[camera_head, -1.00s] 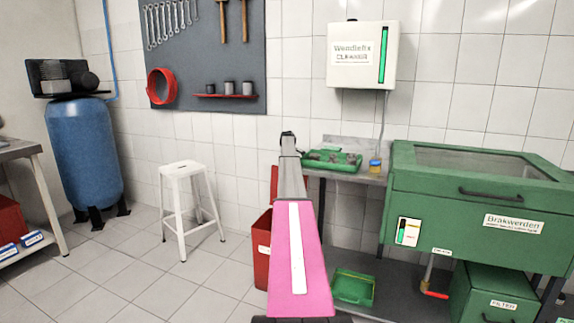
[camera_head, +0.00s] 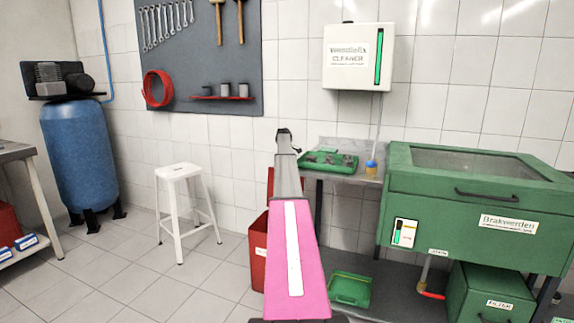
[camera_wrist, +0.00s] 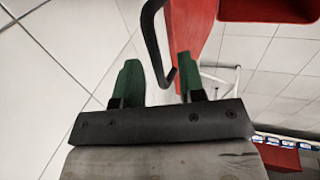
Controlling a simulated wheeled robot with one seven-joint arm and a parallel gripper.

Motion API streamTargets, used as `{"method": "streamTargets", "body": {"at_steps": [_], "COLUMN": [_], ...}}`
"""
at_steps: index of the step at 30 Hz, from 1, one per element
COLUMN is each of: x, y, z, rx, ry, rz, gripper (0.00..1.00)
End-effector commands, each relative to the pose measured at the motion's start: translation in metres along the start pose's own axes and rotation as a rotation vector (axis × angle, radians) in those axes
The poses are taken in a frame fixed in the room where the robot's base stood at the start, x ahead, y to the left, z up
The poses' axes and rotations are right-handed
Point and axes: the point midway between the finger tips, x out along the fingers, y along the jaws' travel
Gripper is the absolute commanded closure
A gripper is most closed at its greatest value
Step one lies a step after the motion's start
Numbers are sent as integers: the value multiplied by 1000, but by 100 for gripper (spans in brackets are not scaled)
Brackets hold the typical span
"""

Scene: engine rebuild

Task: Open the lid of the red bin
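The red bin (camera_head: 258,252) stands on the floor, partly hidden behind my pink and grey arm in the head view. A red panel (camera_head: 271,184) rises above its body beside my arm and looks like the lid standing up. In the wrist view red panels of the bin (camera_wrist: 188,30) fill the top middle, with a dark bent handle (camera_wrist: 152,40) in front. My gripper (camera_wrist: 157,78) has two green fingers spread apart. The handle's lower end shows between the fingertips; I cannot tell whether it touches them. The fingers are hidden in the head view.
A white stool (camera_head: 184,205) stands left of the bin. A steel bench (camera_head: 342,178) with a green tray (camera_head: 329,162) and a green parts washer (camera_head: 470,190) are on the right. A green tray (camera_head: 350,288) lies on the lower shelf. Floor at front left is clear.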

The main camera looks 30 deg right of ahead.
Motion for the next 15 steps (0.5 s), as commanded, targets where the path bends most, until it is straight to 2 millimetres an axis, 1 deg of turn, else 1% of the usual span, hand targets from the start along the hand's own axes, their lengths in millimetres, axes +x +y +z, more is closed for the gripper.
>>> {"method": "streamTargets", "body": {"at_steps": [1,9,12,15], "x": [-10,-60,-72,-78], "y": [-1,-1,0,0], "z": [0,0,0,0], "rx": [0,-1,-1,-1], "ry": [1,0,0,0], "rz": [1,1,0,0], "gripper": [63,63,63,63]}}
